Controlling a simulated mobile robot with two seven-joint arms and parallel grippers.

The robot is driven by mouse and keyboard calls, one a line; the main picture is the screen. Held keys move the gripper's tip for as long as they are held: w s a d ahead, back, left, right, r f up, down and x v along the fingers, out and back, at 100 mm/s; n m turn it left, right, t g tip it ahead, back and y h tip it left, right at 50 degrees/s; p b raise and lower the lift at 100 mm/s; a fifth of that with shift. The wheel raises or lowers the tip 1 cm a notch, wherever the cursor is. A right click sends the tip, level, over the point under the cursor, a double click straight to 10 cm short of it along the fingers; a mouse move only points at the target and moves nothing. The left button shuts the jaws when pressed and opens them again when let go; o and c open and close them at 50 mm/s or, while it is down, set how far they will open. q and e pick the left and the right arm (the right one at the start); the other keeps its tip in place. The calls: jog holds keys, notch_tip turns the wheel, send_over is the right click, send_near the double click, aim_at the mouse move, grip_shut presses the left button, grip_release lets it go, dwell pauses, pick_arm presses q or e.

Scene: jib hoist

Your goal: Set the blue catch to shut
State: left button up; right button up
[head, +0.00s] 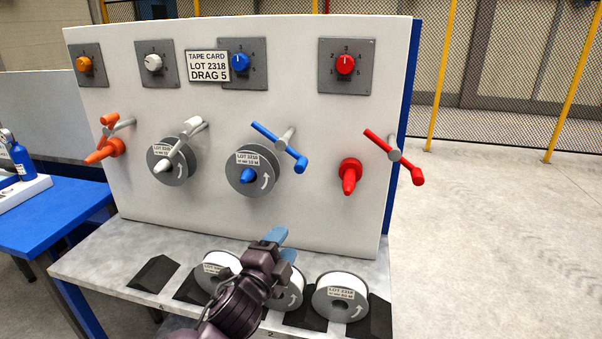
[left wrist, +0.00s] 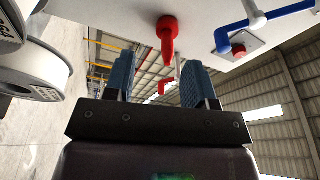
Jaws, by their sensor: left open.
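The blue catch (head: 271,138) is a blue bar on a pale post, on the upright white panel above the blue peg (head: 248,176). It slants from upper left to lower right, its lower thick end right of the reel (head: 266,187) on that peg. It also shows at upper right in the left wrist view (left wrist: 285,15). My left gripper (head: 279,241) is below the catch, over the bench, apart from it. In the left wrist view its two blue fingers (left wrist: 160,82) are spread with nothing between them. My right gripper is out of view.
Orange (head: 109,130), white (head: 185,135) and red (head: 395,157) catches flank the blue one. Dials and a "DRAG 5" card (head: 208,66) sit above. Several reels (head: 340,298) stand in dark holders at the bench front, close to my left gripper. Open floor lies at right.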

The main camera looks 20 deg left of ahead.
aim_at(298, 171)
pick_arm(q)
notch_tip(298, 171, up, 9)
jog(key=m+t+y, duration=0.2)
jog(key=m+t, duration=0.2)
jog(key=m, duration=1.9)
jog(key=x, duration=0.7)
jog(key=f+x, duration=0.1)
jog(key=x, duration=0.3)
jog(key=shift+w+r, duration=0.1)
jog(key=shift+w, duration=0.2)
grip_shut()
